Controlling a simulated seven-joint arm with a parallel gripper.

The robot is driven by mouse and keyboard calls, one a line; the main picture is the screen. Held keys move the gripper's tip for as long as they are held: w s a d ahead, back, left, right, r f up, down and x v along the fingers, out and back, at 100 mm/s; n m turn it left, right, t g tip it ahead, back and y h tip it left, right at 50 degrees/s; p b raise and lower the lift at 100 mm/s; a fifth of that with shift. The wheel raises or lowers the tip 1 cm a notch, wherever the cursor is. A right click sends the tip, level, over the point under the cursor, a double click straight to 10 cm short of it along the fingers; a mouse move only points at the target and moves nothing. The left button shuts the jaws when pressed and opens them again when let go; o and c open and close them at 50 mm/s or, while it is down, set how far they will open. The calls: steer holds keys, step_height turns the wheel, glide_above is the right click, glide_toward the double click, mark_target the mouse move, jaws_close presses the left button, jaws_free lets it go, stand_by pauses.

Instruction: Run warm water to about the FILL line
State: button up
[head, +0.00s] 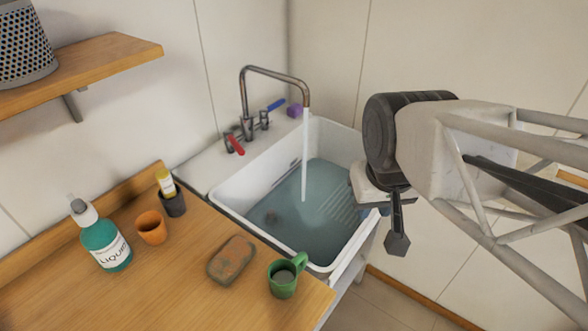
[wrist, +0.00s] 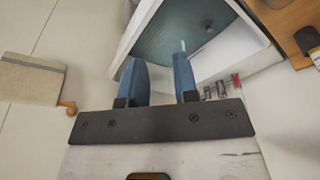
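The white sink basin (head: 232,205) holds bluish water (head: 315,225), and a stream (head: 305,155) falls into it from the metal faucet (head: 275,73). The red lever (head: 235,145) points toward the front. The blue lever (head: 275,105) points back to the right. I cannot make out a FILL line. My gripper (head: 384,212) is above the basin's right edge, away from the levers. In the wrist view my gripper (wrist: 159,75) shows two blue fingers apart with nothing between them, and the basin's water (wrist: 185,30) lies beyond.
A wooden counter (head: 185,290) at the left holds a teal bottle (head: 105,245), an orange cup (head: 151,227), a dark cup with a yellow tube (head: 172,200), a brownish bar (head: 232,260) and a green mug (head: 285,278). A purple block (head: 295,110) sits behind the faucet. A shelf (head: 100,70) hangs above.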

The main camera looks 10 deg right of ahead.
steer(key=shift+w+a+r, duration=0.15)
steer(key=shift+w+r, duration=0.05)
steer(key=shift+w, duration=0.35)
jaws_close()
steer(key=w+a+f+m+g, duration=0.1)
steer(key=w+a+m, duration=0.3)
steer(key=w, duration=0.9)
steer(key=w+a+f+m+g+y, duration=0.1)
steer(key=w+a+m, duration=0.3)
steer(key=w+a, duration=0.4)
steer(key=w+a+f+m+g+y, duration=0.1)
steer(key=w+a+m, duration=0.4)
steer(key=w, duration=1.4)
steer(key=shift+a+f, duration=0.85)
steer(key=shift+a, duration=0.15)
